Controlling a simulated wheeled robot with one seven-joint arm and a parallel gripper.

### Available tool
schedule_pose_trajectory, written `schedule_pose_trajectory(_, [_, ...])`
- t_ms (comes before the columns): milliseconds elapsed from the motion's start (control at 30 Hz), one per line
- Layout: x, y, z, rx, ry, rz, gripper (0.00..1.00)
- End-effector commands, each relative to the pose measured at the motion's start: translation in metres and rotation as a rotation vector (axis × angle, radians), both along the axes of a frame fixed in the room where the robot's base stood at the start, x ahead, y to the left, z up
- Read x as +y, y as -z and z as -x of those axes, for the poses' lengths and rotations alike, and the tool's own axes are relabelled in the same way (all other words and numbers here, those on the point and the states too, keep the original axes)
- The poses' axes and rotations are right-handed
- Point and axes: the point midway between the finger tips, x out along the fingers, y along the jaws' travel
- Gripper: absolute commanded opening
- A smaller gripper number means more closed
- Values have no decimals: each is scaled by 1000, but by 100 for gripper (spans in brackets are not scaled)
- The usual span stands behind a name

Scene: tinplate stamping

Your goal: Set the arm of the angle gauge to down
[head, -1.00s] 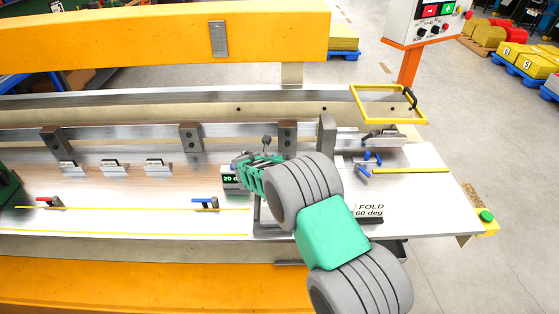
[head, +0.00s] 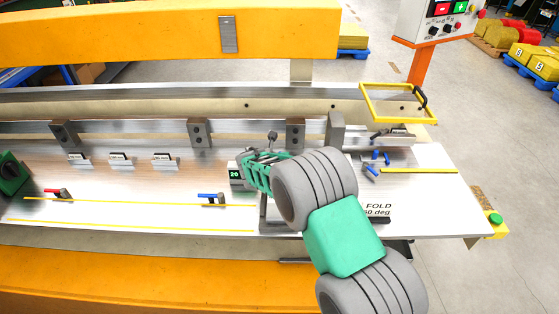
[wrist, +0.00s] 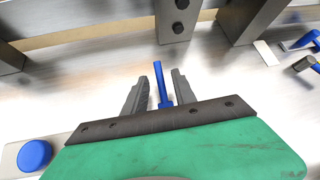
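The angle gauge shows in the head view as a small dark box with a green "20" readout (head: 235,174), at the table's middle right. My gripper (head: 258,172) is at its right side and hides part of it. In the wrist view, a thin blue rod (wrist: 158,76), which looks like the gauge's arm, points up the picture. My gripper's two grey fingers (wrist: 159,92) are apart, one on each side of the rod. I cannot tell whether either finger touches it. The rod's lower end widens into a blue base close to my palm.
A round blue knob (wrist: 34,154) sits at the lower left of the wrist view. Steel clamp blocks (head: 295,132) stand behind my gripper. A red-handled clamp (head: 60,193) and a blue-handled clamp (head: 213,199) lie left. A "FOLD" sign (head: 379,207) is partly behind my arm.

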Motion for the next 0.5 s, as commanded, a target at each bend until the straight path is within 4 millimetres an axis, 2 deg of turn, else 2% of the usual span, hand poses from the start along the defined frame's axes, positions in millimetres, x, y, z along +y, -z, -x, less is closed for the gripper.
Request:
schedule_pose_trajectory(200, [8, -24, 32, -1, -1, -1, 32])
schedule_pose_trajectory(300, [10, -30, 39, 0, -1, -1, 32])
schedule_pose_trajectory(500, [10, -32, 40, 1, -1, -1, 32])
